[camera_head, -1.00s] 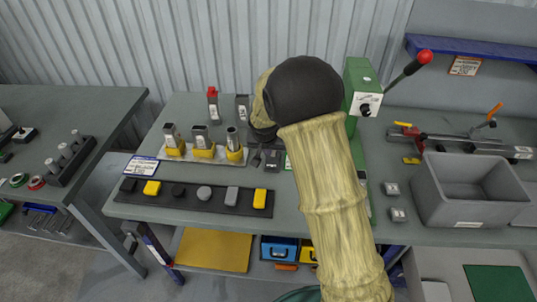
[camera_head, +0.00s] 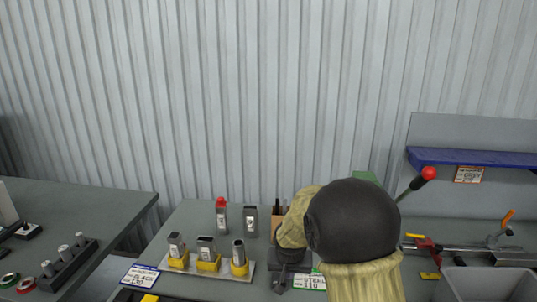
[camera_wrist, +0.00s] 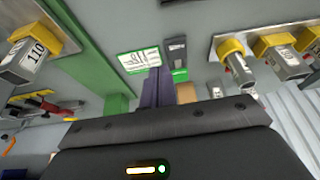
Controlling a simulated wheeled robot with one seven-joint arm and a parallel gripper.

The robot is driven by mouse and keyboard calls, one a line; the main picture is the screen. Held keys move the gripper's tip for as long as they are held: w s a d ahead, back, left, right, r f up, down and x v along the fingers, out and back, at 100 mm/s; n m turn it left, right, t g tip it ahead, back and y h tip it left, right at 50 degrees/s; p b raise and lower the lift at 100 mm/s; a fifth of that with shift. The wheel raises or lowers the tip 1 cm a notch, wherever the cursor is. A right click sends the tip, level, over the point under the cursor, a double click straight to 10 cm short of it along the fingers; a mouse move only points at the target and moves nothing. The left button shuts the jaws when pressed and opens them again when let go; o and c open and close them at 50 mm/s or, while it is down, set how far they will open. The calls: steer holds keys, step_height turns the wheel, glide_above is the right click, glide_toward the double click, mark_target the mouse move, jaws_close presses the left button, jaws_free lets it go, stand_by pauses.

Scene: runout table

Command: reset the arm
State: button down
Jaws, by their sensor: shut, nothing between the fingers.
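My arm, in a tan sleeve with a black rounded joint, rises at the lower right of the middle in the head view and covers part of the table. My gripper (camera_wrist: 156,88) shows in the wrist view as dark, narrow fingers close together beyond the black wrist body. It is shut, with nothing held. It points toward the grey table top, near a green-edged label (camera_wrist: 139,61). In the head view the fingers are mostly hidden behind the arm, so their height above the table is hard to tell.
Metal pieces in yellow holders (camera_head: 208,262) stand on a plate left of my arm. A red-topped piece (camera_head: 221,216) stands behind them. A red-knobbed lever (camera_head: 428,174) and a grey bin (camera_head: 490,287) are to the right. A corrugated wall (camera_head: 200,90) closes the back.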

steer(key=s+d, duration=0.3)
steer(key=s, duration=0.4)
steer(key=s+d+r+n+g, duration=0.1)
steer(key=s+d, duration=0.2)
steer(key=s, duration=0.4)
steer(key=s+d+r, duration=0.1)
steer(key=s+d, duration=0.2)
steer(key=s, duration=0.4)
steer(key=shift+s+d+r+g+y, duration=0.15)
steer(key=shift+s+r+g+y, duration=0.15)
steer(key=shift+s+g, duration=0.1)
